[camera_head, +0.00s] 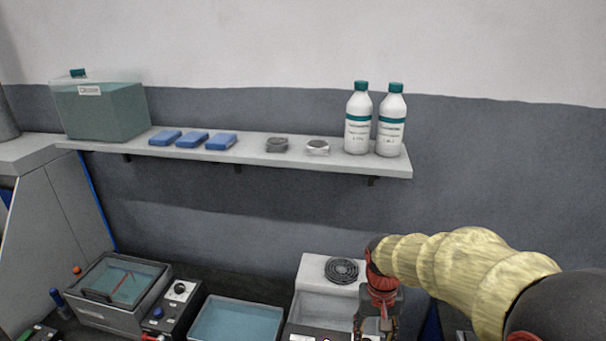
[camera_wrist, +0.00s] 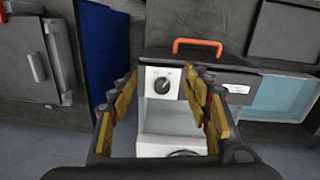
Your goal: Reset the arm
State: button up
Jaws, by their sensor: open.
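My arm reaches in from the lower right in the head view, in a yellowish sleeve. My gripper (camera_head: 376,325) hangs down at its end, beside the white unit with a round dark grille (camera_head: 341,270). In the wrist view my gripper (camera_wrist: 160,100) shows two fingers with yellow pads, spread apart with nothing between them. Beyond the fingers is a white panel with a black knob (camera_wrist: 162,85). An orange handle (camera_wrist: 198,46) stands behind that panel.
A wall shelf (camera_head: 255,150) holds a tank (camera_head: 100,112), blue blocks (camera_head: 192,139) and two white bottles (camera_head: 358,120). Below are a lidded bath (camera_head: 122,285) and an open blue tray (camera_head: 236,322). A blue panel (camera_wrist: 107,60) and grey cabinet (camera_wrist: 32,62) stand left in the wrist view.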

jog(key=s+r+t+b, duration=0.2)
jog(key=s+r+t, duration=0.1)
jog(key=s+r, duration=0.3)
jog(key=s+d+r+n+t+b, duration=0.1)
jog(key=s+r+t+b, duration=0.1)
jog(key=s+r, duration=0.4)
jog(key=shift+s+r+t, duration=0.35)
jog(key=shift+s+t, duration=0.15)
jog(key=shift+s, duration=2.2)
